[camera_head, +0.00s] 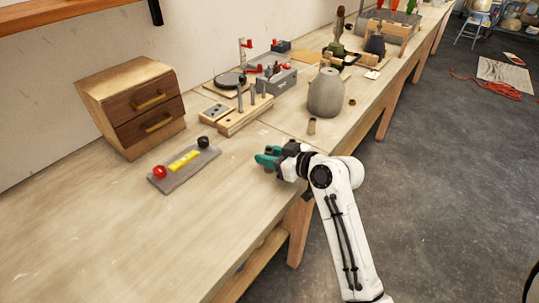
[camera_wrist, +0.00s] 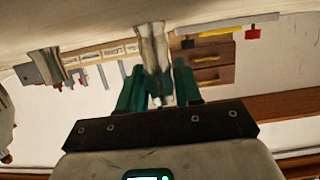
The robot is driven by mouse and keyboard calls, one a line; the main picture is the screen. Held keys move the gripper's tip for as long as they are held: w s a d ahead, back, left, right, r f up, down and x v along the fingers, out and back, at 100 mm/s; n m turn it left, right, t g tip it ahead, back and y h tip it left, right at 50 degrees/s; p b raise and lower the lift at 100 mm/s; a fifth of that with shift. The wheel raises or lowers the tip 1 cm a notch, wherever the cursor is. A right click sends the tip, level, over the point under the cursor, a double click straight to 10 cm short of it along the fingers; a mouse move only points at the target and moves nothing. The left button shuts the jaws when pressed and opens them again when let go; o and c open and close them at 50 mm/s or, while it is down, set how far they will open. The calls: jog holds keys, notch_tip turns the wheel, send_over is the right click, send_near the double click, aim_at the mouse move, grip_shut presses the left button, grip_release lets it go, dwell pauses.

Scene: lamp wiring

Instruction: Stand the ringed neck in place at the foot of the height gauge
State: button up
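In the wrist view, which looks upside down, a pale, metallic, flared neck (camera_wrist: 152,48) stands between the green fingers of my gripper (camera_wrist: 158,80). Whether the fingers press on it is unclear, and I cannot make out a ring on it. In the head view my gripper (camera_head: 266,156) is low over the bench's front edge, pointing left, and its fingers hide whatever is between them. A post with red parts (camera_head: 241,60), probably the height gauge, stands near the wall.
A wooden block with metal pegs (camera_head: 231,122) lies behind my gripper. A grey board (camera_head: 179,181) with red, yellow and black parts is to the left, before a drawer cabinet (camera_head: 130,85). A rounded grey-green vessel (camera_head: 326,94) stands farther back. The near left bench is clear.

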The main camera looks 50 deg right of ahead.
jog(key=o, duration=0.4)
jog(key=shift+d, duration=0.1)
jog(key=v, duration=0.3)
jog(key=b+v, duration=0.1)
jog(key=v, duration=0.3)
jog(key=r+v, duration=0.1)
jog(key=v, duration=0.2)
jog(key=shift+s+r, duration=0.1)
jog(key=shift+s, duration=0.1)
jog(key=shift+w+a+p, duration=0.1)
jog(key=shift+a+p, duration=0.35)
jog(key=shift+p, duration=0.4)
